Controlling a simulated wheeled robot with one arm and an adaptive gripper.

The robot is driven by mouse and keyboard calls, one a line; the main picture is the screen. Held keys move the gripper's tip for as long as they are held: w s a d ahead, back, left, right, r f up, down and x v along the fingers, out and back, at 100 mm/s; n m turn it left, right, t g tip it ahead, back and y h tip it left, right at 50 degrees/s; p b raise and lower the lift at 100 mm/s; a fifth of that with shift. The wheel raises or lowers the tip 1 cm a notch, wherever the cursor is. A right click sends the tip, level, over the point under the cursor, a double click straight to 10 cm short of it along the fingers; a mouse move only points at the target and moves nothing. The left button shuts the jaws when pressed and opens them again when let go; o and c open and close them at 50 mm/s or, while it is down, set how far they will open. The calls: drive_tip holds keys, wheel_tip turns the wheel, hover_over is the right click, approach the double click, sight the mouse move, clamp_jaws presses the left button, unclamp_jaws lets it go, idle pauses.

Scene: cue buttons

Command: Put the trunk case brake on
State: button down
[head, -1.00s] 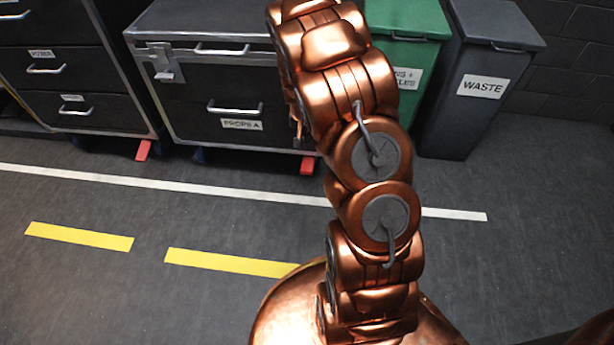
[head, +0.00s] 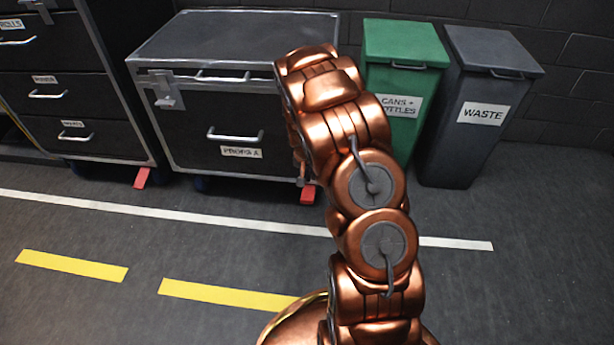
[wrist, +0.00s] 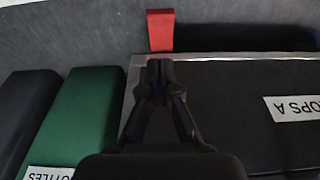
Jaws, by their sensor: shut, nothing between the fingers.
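The trunk case (head: 225,120) is a low black case with a metal-edged grey lid and a "PROPS A" label, standing by the back wall. Its red brake pedal (head: 308,195) sticks out low at its right front corner and slopes outward. In the wrist view the pedal (wrist: 160,30) lies just beyond my fingertips. My gripper (wrist: 158,68) is shut and empty, beside the case's corner edge. In the head view my gripper (head: 303,176) is partly hidden by my copper arm, just above the pedal. I cannot tell whether the fingertips touch it.
A drawer cabinet (head: 75,112) with its own red pedal (head: 142,178) stands left of the case. A green bin (head: 405,45) and a grey waste bin (head: 465,140) stand at right, close to my arm. The floor in front, with white and yellow lines, is clear.

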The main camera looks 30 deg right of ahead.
sight(307, 200)
drive_tip(key=b+x, duration=0.1)
drive_tip(key=x, duration=0.2)
drive_tip(key=b+x, duration=0.1)
drive_tip(key=x, duration=0.2)
drive_tip(key=s+b+x, duration=0.1)
drive_tip(key=x, duration=0.3)
drive_tip(key=shift+a+f+b, duration=0.25)
drive_tip(key=shift+a+b, duration=0.15)
drive_tip(key=shift+a+f, duration=0.1)
drive_tip(key=shift+f, duration=0.45)
